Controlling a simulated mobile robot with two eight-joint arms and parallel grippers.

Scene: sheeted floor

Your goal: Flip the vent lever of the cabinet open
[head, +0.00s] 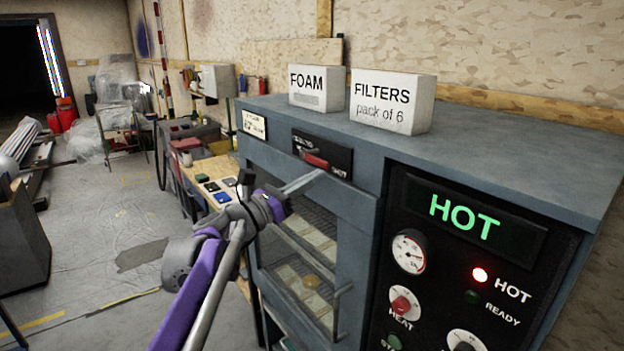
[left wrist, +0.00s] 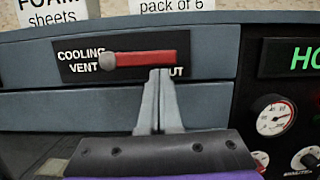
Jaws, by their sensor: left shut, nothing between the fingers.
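The cabinet (head: 365,215) is blue-grey. Its vent lever (head: 316,160) is a red bar on a black plate near the cabinet's top edge. In the left wrist view the lever (left wrist: 148,58) lies nearly level, from a grey round end at its left towards the partly covered word SHUT at its right. The plate (left wrist: 85,72) also reads COOLING VENT. My left gripper (head: 318,174) is shut and empty. In the left wrist view its fingertips (left wrist: 159,74) are just below the lever's right part; I cannot tell whether they touch it. My right gripper is not in view.
Two white boxes, FOAM (head: 317,87) and FILTERS (head: 392,100), stand on the cabinet top. The black control panel (head: 450,275) at right shows a green HOT display and a lit red lamp. A glazed door (head: 305,250) is below the lever. A workbench (head: 212,172) stands beyond.

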